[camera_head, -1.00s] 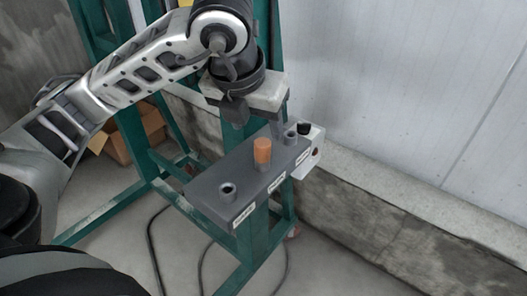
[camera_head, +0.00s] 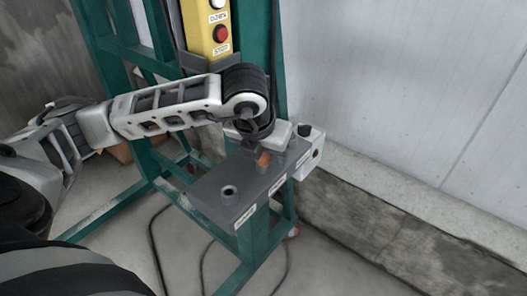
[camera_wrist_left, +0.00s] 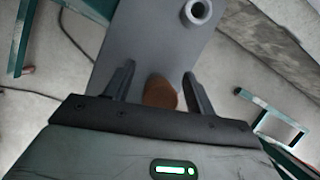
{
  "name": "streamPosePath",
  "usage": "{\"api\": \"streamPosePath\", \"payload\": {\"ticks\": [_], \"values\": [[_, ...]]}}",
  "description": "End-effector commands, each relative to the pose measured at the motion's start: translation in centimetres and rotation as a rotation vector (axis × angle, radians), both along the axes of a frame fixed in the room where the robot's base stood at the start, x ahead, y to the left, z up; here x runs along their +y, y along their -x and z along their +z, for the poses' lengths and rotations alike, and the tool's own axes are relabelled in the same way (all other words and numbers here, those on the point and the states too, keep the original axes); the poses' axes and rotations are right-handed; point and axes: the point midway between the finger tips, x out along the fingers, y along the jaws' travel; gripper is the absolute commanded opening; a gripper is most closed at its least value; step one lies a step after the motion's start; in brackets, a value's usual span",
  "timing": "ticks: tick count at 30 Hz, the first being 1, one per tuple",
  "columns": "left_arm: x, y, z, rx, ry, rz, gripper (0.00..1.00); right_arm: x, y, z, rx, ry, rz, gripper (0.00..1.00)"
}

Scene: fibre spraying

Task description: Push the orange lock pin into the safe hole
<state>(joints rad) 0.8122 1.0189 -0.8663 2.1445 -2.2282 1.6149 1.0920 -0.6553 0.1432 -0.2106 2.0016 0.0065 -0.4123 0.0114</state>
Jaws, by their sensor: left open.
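The orange lock pin (camera_head: 264,158) stands upright in the middle of a grey block (camera_head: 212,188), partly hidden by my left gripper (camera_head: 262,153). In the left wrist view the orange pin (camera_wrist_left: 160,92) is between the two dark fingers of my left gripper (camera_wrist_left: 157,88), with gaps on both sides. The fingers are open around it. The labels on the block are too small to read. My right gripper is not in view.
The block is fixed to a green metal frame (camera_head: 160,188). A yellow control box (camera_head: 208,30) with white and red buttons is above, behind my arm. A pale wall (camera_head: 400,80) and a concrete ledge (camera_head: 400,220) are to the right. Cables lie on the floor.

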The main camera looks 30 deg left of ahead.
Motion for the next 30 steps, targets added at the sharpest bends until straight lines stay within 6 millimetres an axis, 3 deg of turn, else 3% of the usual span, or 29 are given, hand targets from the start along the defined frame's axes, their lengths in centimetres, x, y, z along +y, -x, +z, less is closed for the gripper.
{"api": "streamPosePath", "payload": {"ticks": [2, 7, 8, 20, 26, 30], "values": [[0.0, 0.0, 0.0, 0.0, 0.001, 0.0, 0.55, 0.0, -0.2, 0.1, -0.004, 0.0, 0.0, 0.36], [0.0, 0.0, 0.0, 0.0, 0.001, 0.0, 0.08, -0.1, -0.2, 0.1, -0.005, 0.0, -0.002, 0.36], [0.0, 0.0, 0.1, 0.0, 0.001, 0.0, 0.06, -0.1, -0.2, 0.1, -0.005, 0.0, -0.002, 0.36], [-0.1, -0.1, 0.6, -0.004, 0.003, 0.0, 0.06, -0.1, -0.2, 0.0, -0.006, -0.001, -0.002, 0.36], [-0.1, -0.1, 2.9, -0.009, 0.004, 0.0, 0.06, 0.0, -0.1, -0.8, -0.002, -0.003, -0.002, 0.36], [-0.7, 1.9, 5.6, -0.009, 0.0, -0.005, 0.06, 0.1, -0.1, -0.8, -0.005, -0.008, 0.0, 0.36]]}}
